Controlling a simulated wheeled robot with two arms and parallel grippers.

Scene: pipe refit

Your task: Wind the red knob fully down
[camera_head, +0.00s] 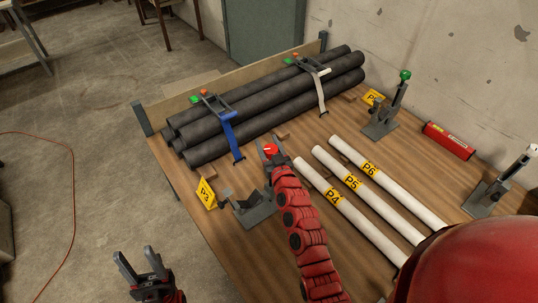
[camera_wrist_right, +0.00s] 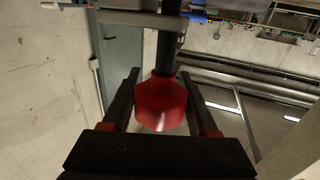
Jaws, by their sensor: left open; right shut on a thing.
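The red knob (camera_head: 270,148) is between the fingers of my right gripper (camera_head: 269,153) in the head view; a white mark shows on its top. In the right wrist view the knob (camera_wrist_right: 161,103) sits on a dark screw (camera_wrist_right: 166,50) with a finger on each side. My right gripper is shut on it. Below, a grey clamp stand (camera_head: 256,212) stands on the table, partly hidden by my right arm. How far down the screw is cannot be told. My left gripper (camera_head: 138,264) is open and empty, off the table's front left edge.
Black pipes (camera_head: 265,105) lie strapped at the back of the table (camera_head: 230,235). White pipes (camera_head: 385,190) tagged P4, P5 and P6 lie right of my right arm. A green-knob stand (camera_head: 385,115), a red level (camera_head: 448,140) and a white-knob stand (camera_head: 490,190) stand further right.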

